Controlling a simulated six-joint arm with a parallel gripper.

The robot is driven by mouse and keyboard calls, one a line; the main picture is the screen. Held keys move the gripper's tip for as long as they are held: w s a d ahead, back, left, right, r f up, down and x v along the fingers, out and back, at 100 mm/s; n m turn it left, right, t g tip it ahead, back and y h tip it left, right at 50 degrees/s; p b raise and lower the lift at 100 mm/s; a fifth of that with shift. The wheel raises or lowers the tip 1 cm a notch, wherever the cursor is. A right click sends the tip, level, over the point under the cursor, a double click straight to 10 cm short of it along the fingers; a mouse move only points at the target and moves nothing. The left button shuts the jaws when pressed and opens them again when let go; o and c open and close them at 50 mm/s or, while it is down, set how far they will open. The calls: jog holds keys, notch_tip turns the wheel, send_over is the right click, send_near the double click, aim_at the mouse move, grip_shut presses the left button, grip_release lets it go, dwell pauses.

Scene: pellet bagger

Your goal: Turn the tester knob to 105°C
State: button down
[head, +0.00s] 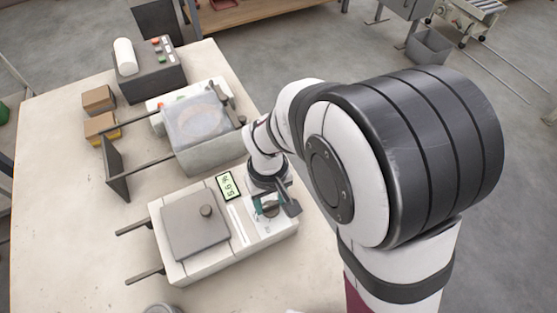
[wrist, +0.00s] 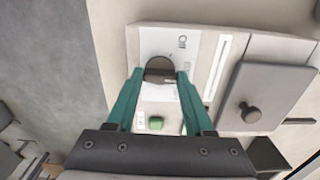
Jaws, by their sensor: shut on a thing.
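The tester (head: 182,262) is a pale box on the bench, with a grey lid plate (head: 190,232) and a green-lit display (head: 228,186); its sideways digits are too small to read surely. The tester knob (wrist: 159,66) is dark and round on a white panel in the wrist view. My gripper (wrist: 160,75) has its teal fingers on either side of the knob, shut on it. In the head view my gripper (head: 268,205) is at the tester's right end and hides most of the knob. The knob's scale is mostly hidden or too small to read.
A green button (wrist: 156,122) is between my fingers, below the knob. The lid's small round handle (head: 206,211) stands up left of my gripper. Behind stands a machine with a clear cover (head: 198,118). Cardboard boxes (head: 98,98) are at the back left. The bench's left side is clear.

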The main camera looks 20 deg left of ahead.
aim_at(270, 205)
jog(key=m, duration=0.5)
jog(key=shift+m, duration=0.3)
jog(key=m, duration=0.5)
jog(key=shift+m, duration=0.3)
dwell(0.3)
jog(key=shift+c, duration=1.4)
grip_release()
notch_tip(270, 205, up, 16)
jog(key=shift+f, duration=0.1)
